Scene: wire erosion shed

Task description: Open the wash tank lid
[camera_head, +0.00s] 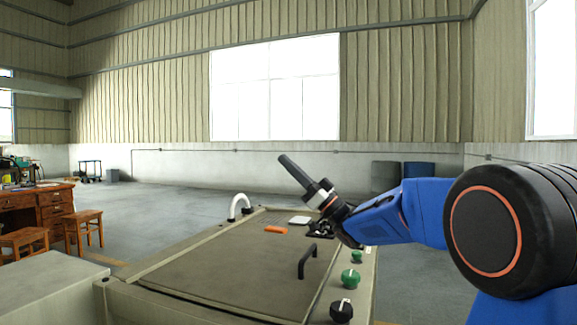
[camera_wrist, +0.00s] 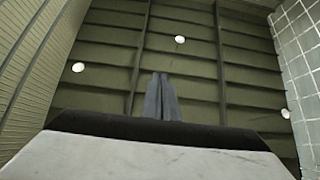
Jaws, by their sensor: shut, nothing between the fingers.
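The wash tank (camera_head: 112,300) stands in front of me. Its flat grey-brown lid (camera_head: 215,265) lies level on top and looks shut. A black bar handle (camera_head: 301,268) stands up near the lid's right edge. My gripper (camera_head: 286,162) is above the far right part of the tank, clear of the lid and handle, and points up and to the left. Its dark fingers are together and empty. In the wrist view the closed fingers (camera_wrist: 161,98) point at the ceiling, and neither lid nor handle shows there.
Green knobs (camera_head: 350,278) and a black knob (camera_head: 341,311) line the tank's right side. A white curved pipe (camera_head: 238,204), an orange item (camera_head: 276,230) and a small white item (camera_head: 300,220) are at the far end. A wooden desk (camera_head: 40,205) and stools (camera_head: 84,227) stand left.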

